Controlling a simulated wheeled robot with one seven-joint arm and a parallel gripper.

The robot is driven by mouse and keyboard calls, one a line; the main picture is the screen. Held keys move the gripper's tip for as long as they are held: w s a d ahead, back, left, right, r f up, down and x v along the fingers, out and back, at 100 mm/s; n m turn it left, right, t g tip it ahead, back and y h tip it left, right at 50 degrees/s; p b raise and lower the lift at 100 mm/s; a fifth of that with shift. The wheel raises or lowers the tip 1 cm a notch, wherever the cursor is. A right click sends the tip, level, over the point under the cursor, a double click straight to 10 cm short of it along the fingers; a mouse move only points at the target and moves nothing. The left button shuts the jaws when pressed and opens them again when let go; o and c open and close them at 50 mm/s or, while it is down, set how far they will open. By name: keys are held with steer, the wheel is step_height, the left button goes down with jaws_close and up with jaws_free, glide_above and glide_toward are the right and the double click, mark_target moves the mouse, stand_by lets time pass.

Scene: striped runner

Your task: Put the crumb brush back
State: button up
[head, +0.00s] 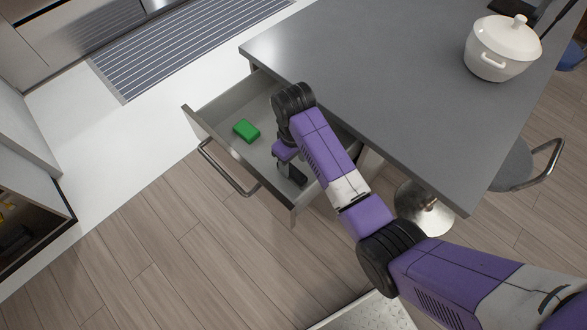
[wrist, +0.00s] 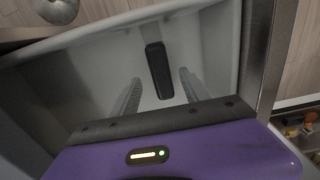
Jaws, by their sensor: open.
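A dark, narrow, elongated object, probably the crumb brush (wrist: 158,70), lies on the floor of the open grey drawer (head: 222,152). In the wrist view it is ahead of and between the two fingers of my gripper (wrist: 160,78), with clear space on both sides. My gripper (head: 291,172) is open and empty, pointing down into the drawer's right part. In the head view my arm and gripper cover much of that part, so I cannot clearly separate the brush from the gripper there.
A green block (head: 246,131) lies in the drawer's left part. The drawer's front with its bar handle (head: 228,168) stands out from under the grey countertop (head: 380,80). A white lidded pot (head: 502,48) stands on the counter. A stool base (head: 424,208) is at right.

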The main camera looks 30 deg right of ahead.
steer(key=shift+r, duration=2.7)
steer(key=w+r+m+t, duration=0.1)
steer(key=w+r+t, duration=0.4)
steer(key=w+t, duration=0.4)
step_height(320, 180, up, 3)
steer(key=m+t, duration=0.2)
steer(key=t, duration=0.3)
glide_above(292, 169)
steer(key=s+a, duration=0.1)
steer(key=f+v, duration=0.2)
steer(key=v, duration=1.5)
steer(key=s+d+f+v, duration=0.1)
steer(key=f+v, duration=0.1)
steer(key=v, duration=1.5)
steer(key=shift+s+m+t+b, duration=0.3)
steer(key=shift+s+t+b, duration=0.15)
steer(key=shift+s, duration=0.2)
